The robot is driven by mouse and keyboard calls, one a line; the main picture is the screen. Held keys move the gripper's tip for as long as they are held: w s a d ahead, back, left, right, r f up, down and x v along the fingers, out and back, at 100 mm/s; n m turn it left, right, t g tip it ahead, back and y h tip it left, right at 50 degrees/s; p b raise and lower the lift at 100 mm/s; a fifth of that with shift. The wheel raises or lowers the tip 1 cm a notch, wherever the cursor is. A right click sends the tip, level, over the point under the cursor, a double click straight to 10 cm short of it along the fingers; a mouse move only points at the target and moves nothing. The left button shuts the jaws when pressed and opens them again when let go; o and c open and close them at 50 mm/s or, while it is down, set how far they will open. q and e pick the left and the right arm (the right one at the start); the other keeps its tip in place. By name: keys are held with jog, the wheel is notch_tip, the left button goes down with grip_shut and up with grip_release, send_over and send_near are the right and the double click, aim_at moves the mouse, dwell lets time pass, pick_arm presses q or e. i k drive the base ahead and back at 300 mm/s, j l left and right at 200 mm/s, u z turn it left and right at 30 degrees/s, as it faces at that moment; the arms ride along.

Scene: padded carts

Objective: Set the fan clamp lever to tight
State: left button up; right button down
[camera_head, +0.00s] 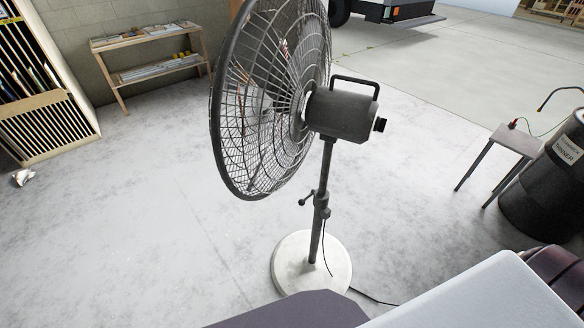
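A black pedestal fan (343,113) stands on a pale round base (293,268). Its caged head faces left. On the upright pole is a dark clamp collar (321,205). A small clamp lever (307,198) with a knobbed end sticks out to the left of the collar and slants down. I cannot tell from this view whether it is tight or loose. Neither my left nor my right gripper shows in the head view.
A dark cable (373,298) runs right from the fan base. A small table (518,139) and black drum (547,190) stand at the right. A wooden shelf (150,42) and rack (48,125) stand at the left. Floor around the fan is mostly clear. Flat grey surfaces fill the bottom right foreground.

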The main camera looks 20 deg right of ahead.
aim_at(301, 202)
jog(key=i+l+z, duration=0.15)
jog(key=i+z, duration=0.75)
jog(key=k, duration=0.05)
